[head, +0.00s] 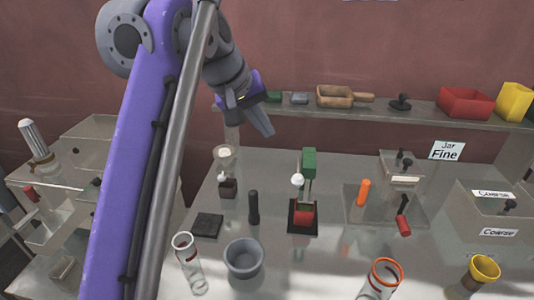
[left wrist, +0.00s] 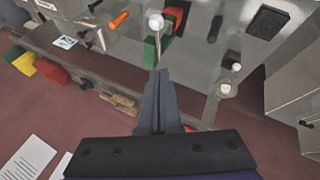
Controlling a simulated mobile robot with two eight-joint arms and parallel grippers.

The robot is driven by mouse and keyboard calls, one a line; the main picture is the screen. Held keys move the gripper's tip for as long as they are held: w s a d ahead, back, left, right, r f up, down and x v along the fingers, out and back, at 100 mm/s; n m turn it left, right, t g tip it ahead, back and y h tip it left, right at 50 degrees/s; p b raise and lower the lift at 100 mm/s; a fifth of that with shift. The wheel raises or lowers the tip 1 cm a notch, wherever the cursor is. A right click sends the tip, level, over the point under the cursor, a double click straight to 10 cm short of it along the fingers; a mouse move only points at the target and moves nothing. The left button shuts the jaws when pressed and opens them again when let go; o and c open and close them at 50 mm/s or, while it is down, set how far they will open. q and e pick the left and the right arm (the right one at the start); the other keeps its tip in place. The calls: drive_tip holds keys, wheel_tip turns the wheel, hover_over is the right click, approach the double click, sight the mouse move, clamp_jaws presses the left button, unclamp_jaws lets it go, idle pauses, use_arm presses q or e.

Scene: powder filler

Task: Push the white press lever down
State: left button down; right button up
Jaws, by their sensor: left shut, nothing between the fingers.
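The press (head: 309,165) has a green upright, a dark base and a red block at its foot. Its lever ends in a white ball knob (head: 297,180) on the left side of the upright, and this knob also shows in the left wrist view (left wrist: 155,22). My left gripper (head: 267,131) is shut and empty, above and to the left of the press, near the back shelf. In the left wrist view its closed fingers (left wrist: 160,75) point toward the green upright (left wrist: 150,52), with the white knob beyond them. They appear apart from the lever. My right gripper is not in view.
A shelf behind holds a wooden scoop (head: 336,96) and a red bin (head: 465,102). A black cylinder (head: 253,207), grey bowl (head: 244,258) and glass tube (head: 188,262) stand left of the press. An orange cylinder (head: 363,192) is at its right.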

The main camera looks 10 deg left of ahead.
use_arm(q)
drive_tip(key=s+d+b+x, duration=0.1)
drive_tip(key=s+b+x, duration=0.1)
drive_tip(key=x, duration=1)
drive_tip(key=shift+d+f+b, duration=0.2)
drive_tip(key=shift+f+b, duration=0.55)
drive_tip(key=shift+b, duration=0.1)
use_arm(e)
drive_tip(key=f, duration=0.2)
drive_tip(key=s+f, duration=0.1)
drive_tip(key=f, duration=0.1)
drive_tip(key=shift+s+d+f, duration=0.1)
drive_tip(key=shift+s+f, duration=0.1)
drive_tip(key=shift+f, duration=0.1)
use_arm(q)
drive_tip(key=shift+s, duration=0.1)
drive_tip(key=shift+s, duration=0.1)
